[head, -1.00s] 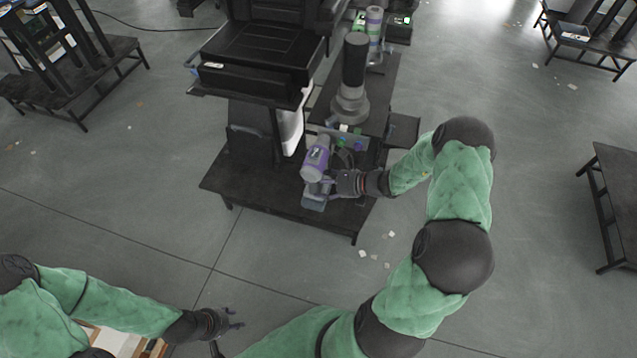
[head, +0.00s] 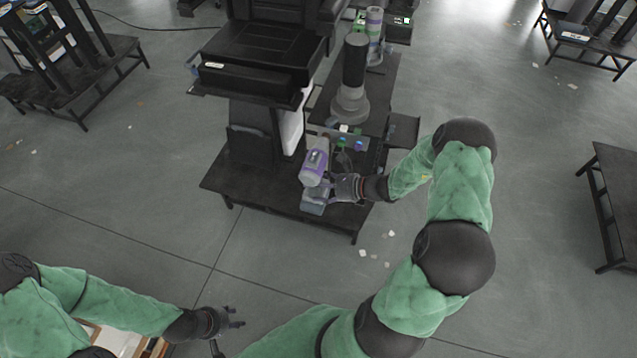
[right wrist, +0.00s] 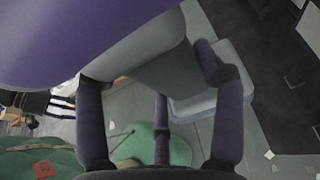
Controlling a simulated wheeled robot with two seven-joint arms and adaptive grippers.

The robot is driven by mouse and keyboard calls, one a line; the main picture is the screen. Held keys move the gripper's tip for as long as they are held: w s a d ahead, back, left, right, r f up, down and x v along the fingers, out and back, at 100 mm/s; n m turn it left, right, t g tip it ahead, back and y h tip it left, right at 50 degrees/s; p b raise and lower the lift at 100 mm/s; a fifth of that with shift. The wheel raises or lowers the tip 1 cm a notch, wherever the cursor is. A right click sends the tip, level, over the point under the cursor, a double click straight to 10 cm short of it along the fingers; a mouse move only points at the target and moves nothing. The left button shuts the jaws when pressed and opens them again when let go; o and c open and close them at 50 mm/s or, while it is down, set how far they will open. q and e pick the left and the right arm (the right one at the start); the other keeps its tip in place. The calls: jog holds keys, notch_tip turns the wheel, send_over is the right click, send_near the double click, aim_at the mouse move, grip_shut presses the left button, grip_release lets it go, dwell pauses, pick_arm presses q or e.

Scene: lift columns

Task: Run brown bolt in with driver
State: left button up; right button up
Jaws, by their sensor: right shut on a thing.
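The driver (head: 314,166) is a purple and grey tool with a grey-blue block at its lower end (head: 313,207). My right gripper (head: 329,186) is shut on the driver's grip and holds it over the front of the black column base. In the right wrist view the purple body (right wrist: 90,35) fills the upper left, with the fingers (right wrist: 160,110) around the grey grip. The driver's tip is hard to make out. I cannot pick out the brown bolt. My left gripper (head: 234,318) is open and empty at the lower left, above the floor.
Small white, green and blue parts (head: 344,142) sit just behind the driver. A dark cylinder on a grey round foot (head: 350,105) stands behind them. A black seat-like unit (head: 262,60) rises to the left. Dark low tables (head: 612,200) stand at the sides. Floor between is mostly clear, with scraps.

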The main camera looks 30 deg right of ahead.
jog(key=shift+s+a+p, duration=0.3)
jog(key=shift+s+a, duration=0.75)
jog(key=shift+a, duration=0.2)
